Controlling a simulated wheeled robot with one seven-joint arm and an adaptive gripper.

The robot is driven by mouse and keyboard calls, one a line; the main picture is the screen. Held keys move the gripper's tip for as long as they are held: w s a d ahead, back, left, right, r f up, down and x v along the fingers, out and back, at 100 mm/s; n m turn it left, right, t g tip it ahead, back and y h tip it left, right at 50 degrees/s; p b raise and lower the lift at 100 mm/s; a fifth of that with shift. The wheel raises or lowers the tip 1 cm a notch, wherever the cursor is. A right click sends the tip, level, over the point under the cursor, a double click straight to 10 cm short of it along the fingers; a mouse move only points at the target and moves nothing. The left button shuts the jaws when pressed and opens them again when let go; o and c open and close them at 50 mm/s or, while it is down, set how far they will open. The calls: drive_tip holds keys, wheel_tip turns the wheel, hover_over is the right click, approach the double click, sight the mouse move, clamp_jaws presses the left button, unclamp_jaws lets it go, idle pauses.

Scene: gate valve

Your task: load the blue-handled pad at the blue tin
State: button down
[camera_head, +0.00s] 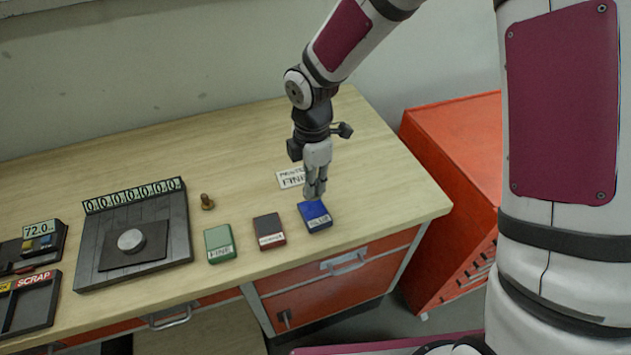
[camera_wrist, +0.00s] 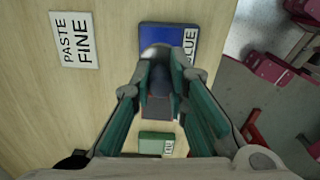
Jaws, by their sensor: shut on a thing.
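The blue tin (camera_head: 316,216) sits near the front right of the bench, its label only partly readable; it also shows in the wrist view (camera_wrist: 150,32). My gripper (camera_head: 314,194) points down just over the back edge of the blue tin. In the wrist view its fingers (camera_wrist: 165,62) are closed around a small rounded thing, which I take to be the blue-handled pad (camera_wrist: 156,56). I cannot tell whether the pad touches the tin.
A dark tin (camera_head: 269,232) and a green tin (camera_head: 220,244) stand left of the blue one. A "PASTE FINE" card (camera_head: 290,178) lies behind. A brown-handled pad (camera_head: 207,202) stands beside a black block with a disc (camera_head: 131,240). A scrap tray (camera_head: 30,303) is far left.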

drive_tip(key=b, duration=0.2)
hover_over(313, 208)
drive_tip(key=shift+f, duration=2.4)
drive_tip(key=shift+f, duration=0.55)
drive_tip(key=shift+r, duration=0.1)
drive_tip(key=shift+r+p, duration=1.3)
drive_tip(key=shift+r, duration=2.15)
